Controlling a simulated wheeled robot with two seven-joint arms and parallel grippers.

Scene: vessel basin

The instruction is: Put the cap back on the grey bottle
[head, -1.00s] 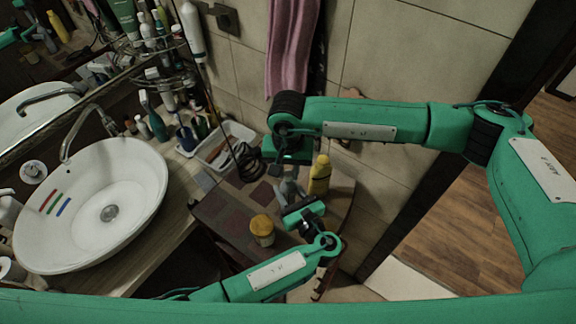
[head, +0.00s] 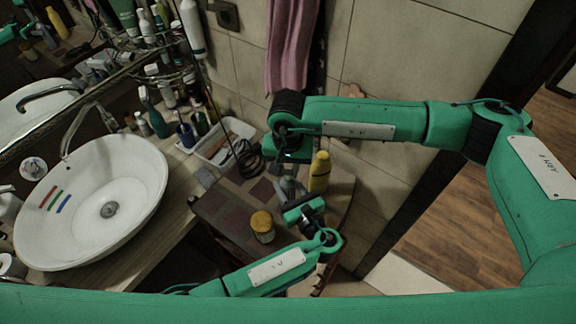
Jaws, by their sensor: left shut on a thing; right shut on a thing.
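A grey bottle (head: 287,188) stands on the dark checkered table, partly hidden between my two grippers. My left gripper (head: 290,200) reaches in from below and is shut on the grey bottle at its near side. My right gripper (head: 288,172) points down from above the bottle and is shut at its top. The cap cannot be made out; the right gripper's fingers and wrist cover that spot, so I cannot tell whether the cap touches the bottle.
A yellow bottle (head: 319,172) stands close to the right of the grippers. A jar with an orange lid (head: 263,226) stands to the front left. A white tray (head: 223,146) lies behind, and a white basin (head: 136,219) is at the left.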

